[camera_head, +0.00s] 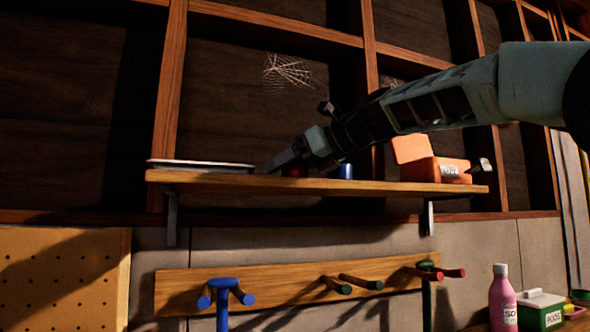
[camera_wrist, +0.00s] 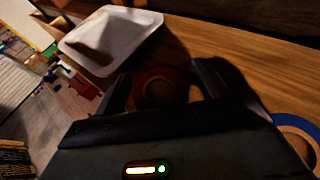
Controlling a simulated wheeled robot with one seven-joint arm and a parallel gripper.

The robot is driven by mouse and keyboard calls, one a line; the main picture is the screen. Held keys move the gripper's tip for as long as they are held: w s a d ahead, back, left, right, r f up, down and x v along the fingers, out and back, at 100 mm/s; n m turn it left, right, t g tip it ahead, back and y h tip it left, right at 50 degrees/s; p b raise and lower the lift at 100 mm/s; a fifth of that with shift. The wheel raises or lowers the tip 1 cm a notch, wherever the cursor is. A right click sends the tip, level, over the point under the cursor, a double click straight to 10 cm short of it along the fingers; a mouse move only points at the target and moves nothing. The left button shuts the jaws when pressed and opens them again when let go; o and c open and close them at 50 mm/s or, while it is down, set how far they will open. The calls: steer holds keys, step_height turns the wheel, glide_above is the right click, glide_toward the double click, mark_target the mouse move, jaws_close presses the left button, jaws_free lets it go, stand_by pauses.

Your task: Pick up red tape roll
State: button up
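The red tape roll (camera_wrist: 163,84) lies in shadow on the wooden shelf (camera_wrist: 250,55) in the wrist view, seen between the two fingers of my gripper (camera_wrist: 165,88). The fingers are apart, one on each side of the roll, with a narrow gap at each side. The near part of the roll is hidden by my gripper body. In the head view my gripper (camera_head: 283,160) reaches down to the shelf from the right, and only a small dark red patch of the roll (camera_head: 295,171) shows behind it.
A white tray (camera_wrist: 112,40) sits at the shelf's left; it also shows in the head view (camera_head: 200,165). A blue tape roll (camera_wrist: 298,128) is close on the right, also in the head view (camera_head: 346,171). An orange box (camera_head: 440,169) stands farther right. Wall studs rise behind.

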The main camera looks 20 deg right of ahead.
steer(key=c, duration=1)
